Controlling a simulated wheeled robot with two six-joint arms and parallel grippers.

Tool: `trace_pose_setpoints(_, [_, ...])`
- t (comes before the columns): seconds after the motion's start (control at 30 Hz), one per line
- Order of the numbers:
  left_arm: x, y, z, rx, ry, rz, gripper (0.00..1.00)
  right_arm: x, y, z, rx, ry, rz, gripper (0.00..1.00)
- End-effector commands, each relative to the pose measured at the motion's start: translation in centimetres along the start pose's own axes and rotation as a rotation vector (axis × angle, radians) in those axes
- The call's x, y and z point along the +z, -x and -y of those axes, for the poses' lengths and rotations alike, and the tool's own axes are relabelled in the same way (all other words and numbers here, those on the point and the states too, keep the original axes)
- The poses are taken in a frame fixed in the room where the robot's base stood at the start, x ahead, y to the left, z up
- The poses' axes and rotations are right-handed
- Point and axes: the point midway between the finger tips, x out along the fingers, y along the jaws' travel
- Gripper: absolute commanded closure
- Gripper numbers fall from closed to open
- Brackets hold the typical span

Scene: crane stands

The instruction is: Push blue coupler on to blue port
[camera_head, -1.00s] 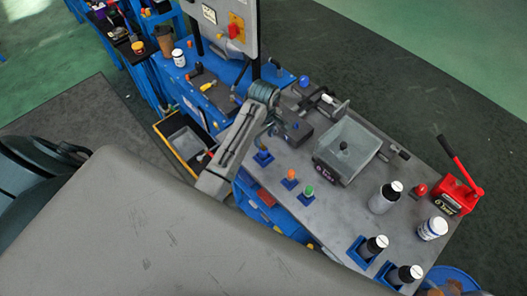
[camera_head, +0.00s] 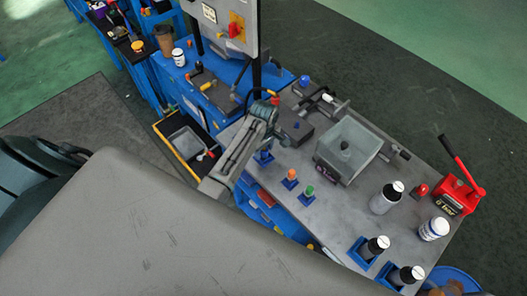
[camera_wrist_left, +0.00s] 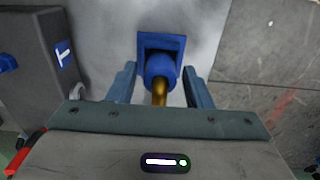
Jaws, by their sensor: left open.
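In the left wrist view, the blue coupler (camera_wrist_left: 159,66) stands in a blue square holder (camera_wrist_left: 175,43) on the grey bench, with a brass-coloured stem (camera_wrist_left: 158,92) towards me. My left gripper (camera_wrist_left: 159,85) is open, with one finger on each side of the coupler and gaps visible. In the head view, the coupler's holder (camera_head: 263,157) is at the bench's left edge, and my left gripper (camera_head: 271,139) is just above it, partly hidden by my arm. A blue knob (camera_wrist_left: 8,60) shows on a grey box at left; I cannot tell whether it is the blue port.
Orange (camera_head: 291,174) and green (camera_head: 309,191) couplers stand nearby on the bench. A grey open bin (camera_head: 347,150), several bottles and a red hand-lever device (camera_head: 459,195) stand further right. A dark box (camera_head: 298,129) is close beside my gripper.

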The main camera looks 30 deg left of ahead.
Motion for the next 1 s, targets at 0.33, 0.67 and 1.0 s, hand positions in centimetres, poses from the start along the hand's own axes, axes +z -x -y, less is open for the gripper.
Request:
trace_pose_setpoints(0.33, [0.0,0.2,0.0,0.001,0.0,0.0,0.95,0.0,0.1,0.0,0.0,0.0,0.0,0.64])
trace_pose_setpoints(0.67, [0.0,1.8,-0.1,0.001,0.0,0.0,0.95,0.0,0.4,0.3,-0.003,-0.001,0.0,0.64])
trace_pose_setpoints(1.0, [0.0,3.4,-0.1,0.001,0.0,0.0,0.95,0.0,0.5,0.3,-0.003,-0.001,0.0,0.64])
